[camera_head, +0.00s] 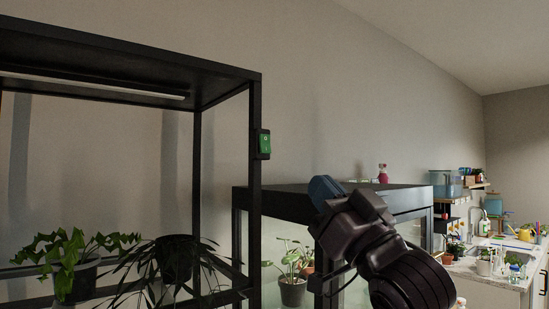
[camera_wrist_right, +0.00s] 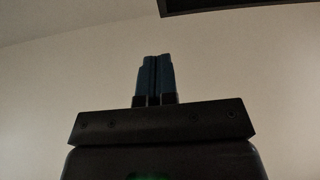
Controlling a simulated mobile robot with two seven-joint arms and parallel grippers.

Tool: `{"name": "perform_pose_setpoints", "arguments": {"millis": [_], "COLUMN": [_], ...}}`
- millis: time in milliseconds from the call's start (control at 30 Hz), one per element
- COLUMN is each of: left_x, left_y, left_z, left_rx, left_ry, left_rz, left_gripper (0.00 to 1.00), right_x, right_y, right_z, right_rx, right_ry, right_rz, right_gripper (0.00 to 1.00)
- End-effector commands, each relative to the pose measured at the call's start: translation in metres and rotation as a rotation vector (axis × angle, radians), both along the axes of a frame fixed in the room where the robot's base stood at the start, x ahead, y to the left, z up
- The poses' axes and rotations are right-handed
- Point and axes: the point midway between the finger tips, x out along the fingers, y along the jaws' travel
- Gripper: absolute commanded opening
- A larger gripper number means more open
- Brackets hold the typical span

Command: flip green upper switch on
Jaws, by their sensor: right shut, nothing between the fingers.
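The green switch (camera_head: 265,144) sits in a black housing on the upper part of the right front post of a black plant rack (camera_head: 255,200) in the head view. I cannot tell its on or off position at this size. My right gripper (camera_head: 324,189) is to the right of the switch and lower, apart from it, in front of a dark cabinet. In the right wrist view its blue fingers (camera_wrist_right: 156,76) are closed together with nothing between them, against a plain wall. The switch does not clearly show in the right wrist view. My left gripper is not in view.
A lamp bar (camera_head: 95,86) hangs under the rack's top. Potted plants, one at the left (camera_head: 72,262), stand on its shelf. A black-framed glass cabinet (camera_head: 285,201) stands behind my right arm. A cluttered counter (camera_head: 500,262) is at the far right.

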Motion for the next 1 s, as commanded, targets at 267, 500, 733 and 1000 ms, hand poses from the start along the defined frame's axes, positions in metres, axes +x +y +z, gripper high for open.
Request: {"name": "perform_pose_setpoints", "arguments": {"millis": [267,500,733,1000], "left_x": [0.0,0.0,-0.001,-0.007], "left_y": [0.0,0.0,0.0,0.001], "left_z": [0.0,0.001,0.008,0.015], "left_rx": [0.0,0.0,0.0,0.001], "left_ry": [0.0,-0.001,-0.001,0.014], "left_rz": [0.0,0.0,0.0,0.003], "left_gripper": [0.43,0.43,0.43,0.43], "right_x": [-0.002,0.0,0.017,0.047], "right_y": [0.001,0.002,0.015,0.037], "right_z": [0.0,0.002,0.02,0.05], "right_rx": [0.016,0.015,0.015,0.015], "right_ry": [0.02,0.021,0.021,0.021], "right_rz": [0.022,0.02,0.022,0.022], "right_gripper": [0.0,0.0,0.0,0.0]}}
